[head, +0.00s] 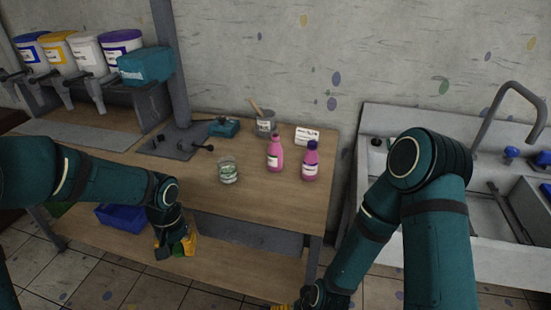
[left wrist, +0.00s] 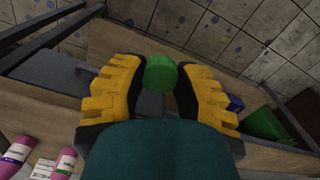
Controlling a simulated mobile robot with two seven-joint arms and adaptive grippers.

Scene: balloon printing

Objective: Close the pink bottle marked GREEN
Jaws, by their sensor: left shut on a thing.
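Two pink bottles with pale labels stand upright on the wooden table. The left pink bottle (head: 275,155) shows a pink neck and no coloured cap; the right pink bottle (head: 310,166) wears a dark blue cap (head: 312,145). The label words are too small to read. My left gripper (head: 177,246) is low in front of the table's front edge, left of the bottles and apart from them. In the left wrist view its yellow fingers are shut on a round green cap (left wrist: 161,74). My right gripper (head: 284,307) barely shows at the bottom edge; its jaws are unclear.
A glass jar (head: 228,171) stands left of the bottles. Behind them are a grey pot (head: 265,124) and a white box (head: 307,136). A blue bin (head: 122,216) sits on the lower shelf. A sink (head: 519,205) stands right. The table's front middle is clear.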

